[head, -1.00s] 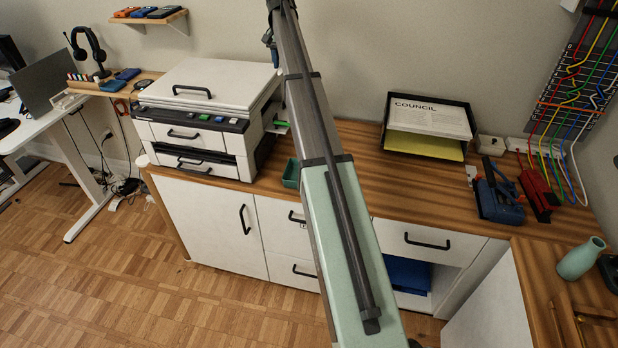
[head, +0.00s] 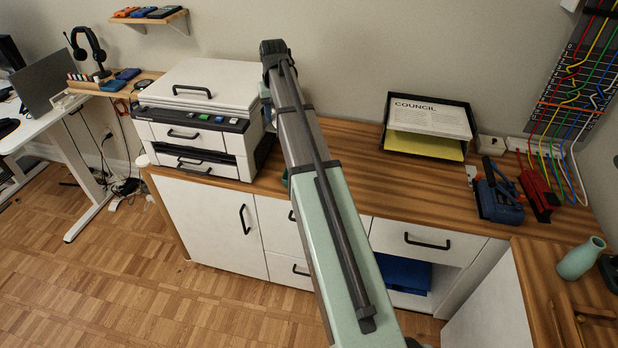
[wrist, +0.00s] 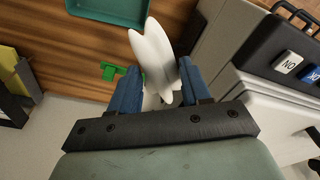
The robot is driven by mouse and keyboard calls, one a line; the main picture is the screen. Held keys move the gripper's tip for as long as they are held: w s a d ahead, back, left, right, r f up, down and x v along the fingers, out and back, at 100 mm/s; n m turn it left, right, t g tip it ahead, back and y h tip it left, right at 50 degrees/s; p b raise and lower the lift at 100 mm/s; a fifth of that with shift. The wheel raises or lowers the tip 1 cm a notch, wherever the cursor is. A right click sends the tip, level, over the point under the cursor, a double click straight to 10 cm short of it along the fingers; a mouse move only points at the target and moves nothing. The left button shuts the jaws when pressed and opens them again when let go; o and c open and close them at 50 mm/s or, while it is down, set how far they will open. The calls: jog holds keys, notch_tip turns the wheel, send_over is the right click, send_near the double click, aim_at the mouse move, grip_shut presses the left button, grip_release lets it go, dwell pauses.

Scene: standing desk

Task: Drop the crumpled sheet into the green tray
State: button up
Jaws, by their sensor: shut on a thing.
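The crumpled sheet (wrist: 152,48) is white and sticks out from between the blue fingers of my gripper (wrist: 158,82) in the wrist view. My gripper is shut on it. The green tray (wrist: 105,21) is at the top edge of the wrist view, partly cut off, on the wooden counter. The sheet's tip overlaps the tray's lower right corner in the picture, but I cannot tell the height between them. In the head view my arm hides nearly all of the tray, leaving a green sliver (head: 285,179). The gripper and sheet are hidden there.
A white printer (head: 207,105) stands left of my arm and is close on the right in the wrist view. A small green piece (wrist: 112,71) lies near the tray. A black paper tray (head: 427,148) stands on the right of the counter (head: 385,185), with bare wood before it.

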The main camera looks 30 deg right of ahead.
jog(key=s+a+f+n, duration=0.2)
jog(key=s+a+f, duration=0.35)
jog(key=a, duration=0.45)
jog(key=s+a+f+n, duration=0.1)
jog(key=s+a+f, duration=0.45)
jog(key=a, duration=0.55)
jog(key=d+r+m, duration=0.1)
jog(key=d+m, duration=0.2)
jog(key=d, duration=0.6)
jog(key=w+d+r+m, duration=0.1)
jog(key=d+r+m, duration=0.1)
jog(key=d, duration=0.8)
jog(key=w+d+r+m, duration=0.1)
jog(key=d+m, duration=0.2)
jog(key=d, duration=0.7)
jog(key=shift+d+r+m+h, duration=0.15)
jog(key=shift+r+m+h, duration=0.15)
jog(key=shift+r+m, duration=0.1)
jog(key=shift+w+f, duration=0.1)
jog(key=shift+f, duration=2.9)
